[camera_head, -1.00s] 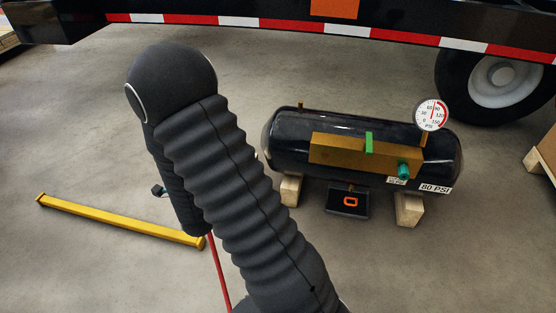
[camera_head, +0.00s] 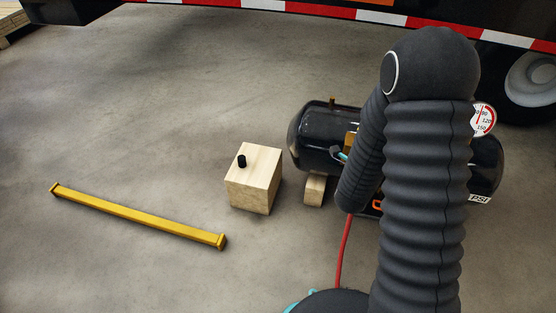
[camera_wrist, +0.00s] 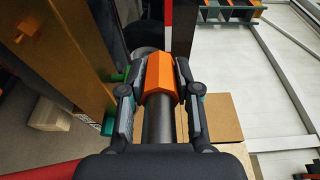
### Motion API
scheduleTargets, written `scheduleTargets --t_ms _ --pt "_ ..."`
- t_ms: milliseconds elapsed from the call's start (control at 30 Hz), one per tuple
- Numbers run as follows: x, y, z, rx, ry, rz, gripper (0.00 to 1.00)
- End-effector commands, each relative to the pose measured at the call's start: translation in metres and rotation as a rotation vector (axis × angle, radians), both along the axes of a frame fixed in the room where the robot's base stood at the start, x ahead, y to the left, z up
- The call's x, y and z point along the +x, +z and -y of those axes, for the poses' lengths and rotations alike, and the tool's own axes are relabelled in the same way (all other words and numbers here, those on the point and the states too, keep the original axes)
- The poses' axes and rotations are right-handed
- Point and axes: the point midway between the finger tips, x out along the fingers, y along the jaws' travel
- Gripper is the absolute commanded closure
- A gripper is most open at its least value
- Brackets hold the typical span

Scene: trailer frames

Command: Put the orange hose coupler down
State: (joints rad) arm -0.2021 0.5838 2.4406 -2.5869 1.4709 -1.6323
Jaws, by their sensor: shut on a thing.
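In the wrist view the orange hose coupler (camera_wrist: 161,72) sits between the two fingers of my gripper (camera_wrist: 159,88), which is shut on it. A dark cylinder runs from the coupler back toward the camera. A brass block (camera_wrist: 60,50) is left of the gripper, with a green handle (camera_wrist: 119,76) and a teal fitting (camera_wrist: 108,126) close to the left finger. I cannot tell whether the coupler touches anything ahead of it. In the head view my arm hides the coupler and most of the gripper in front of the black air tank (camera_head: 312,140).
A yellow bar (camera_head: 140,216) lies on the floor. A red hose (camera_head: 343,250) runs beside my arm. The gauge (camera_head: 484,119) is partly hidden.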

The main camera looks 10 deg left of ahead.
Motion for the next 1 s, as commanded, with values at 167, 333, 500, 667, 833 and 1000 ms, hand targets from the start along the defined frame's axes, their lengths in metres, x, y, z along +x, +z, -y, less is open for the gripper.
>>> scheduleTargets --t_ms 167,333,500,667,833,1000 --pt "-0.010 -0.011 0.036 0.000 -0.212 0.000 1.00" --pt "-0.037 -0.028 0.076 -0.002 -0.493 -0.002 1.00" --pt "-0.075 -0.047 0.101 -0.002 -0.774 -0.001 1.00" --pt "-0.118 -0.067 0.110 -0.001 -1.037 -0.001 1.00" --pt "-0.165 -0.089 0.102 -0.002 -1.317 -0.001 1.00" --pt "-0.210 -0.113 0.078 -0.002 -1.599 0.000 1.00"
